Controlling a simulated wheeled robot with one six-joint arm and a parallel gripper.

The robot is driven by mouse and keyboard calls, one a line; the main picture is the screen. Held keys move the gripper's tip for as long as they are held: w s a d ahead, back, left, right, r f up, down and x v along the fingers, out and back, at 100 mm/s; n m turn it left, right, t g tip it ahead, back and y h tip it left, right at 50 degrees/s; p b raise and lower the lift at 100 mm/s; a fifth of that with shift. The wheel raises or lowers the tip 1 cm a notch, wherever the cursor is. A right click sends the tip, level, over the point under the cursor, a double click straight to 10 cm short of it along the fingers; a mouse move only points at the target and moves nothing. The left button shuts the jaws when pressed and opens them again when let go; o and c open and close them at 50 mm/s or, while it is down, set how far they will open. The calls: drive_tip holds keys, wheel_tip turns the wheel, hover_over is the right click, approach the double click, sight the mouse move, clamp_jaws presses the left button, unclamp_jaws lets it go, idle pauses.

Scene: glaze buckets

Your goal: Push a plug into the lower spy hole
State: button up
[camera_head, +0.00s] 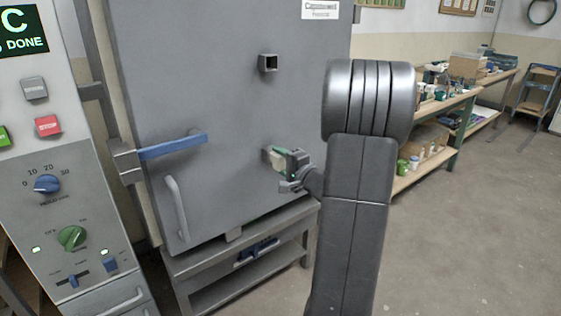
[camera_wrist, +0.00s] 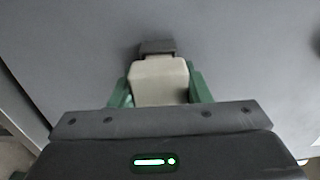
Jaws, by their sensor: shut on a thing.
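My gripper (camera_head: 285,160) is at the lower right of the grey kiln door (camera_head: 215,100). Its green fingers are shut on a pale, blocky plug (camera_wrist: 160,80), one finger on each side in the wrist view. The dark rim of the lower spy hole (camera_wrist: 157,46) shows right behind the plug's far end. The plug looks lined up with the hole, but I cannot tell how far in it is.
A blue-handled latch (camera_head: 172,146) and a grey door handle (camera_head: 177,208) are left of my gripper. A control panel (camera_head: 60,170) stands at the far left. A metal stand (camera_head: 240,262) is below the kiln. A workbench (camera_head: 430,115) is behind right; the right floor is clear.

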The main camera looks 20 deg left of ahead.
drive_tip(key=shift+a, duration=0.15)
drive_tip(key=shift+w+a+b, duration=0.4)
drive_tip(key=shift+b, duration=0.05)
idle(0.3)
drive_tip(key=shift+w+a+b, duration=0.25)
drive_tip(key=shift+a+b, duration=0.1)
drive_tip(key=shift+b, duration=0.15)
drive_tip(key=o, duration=1.3)
drive_tip(key=shift+o, duration=0.2)
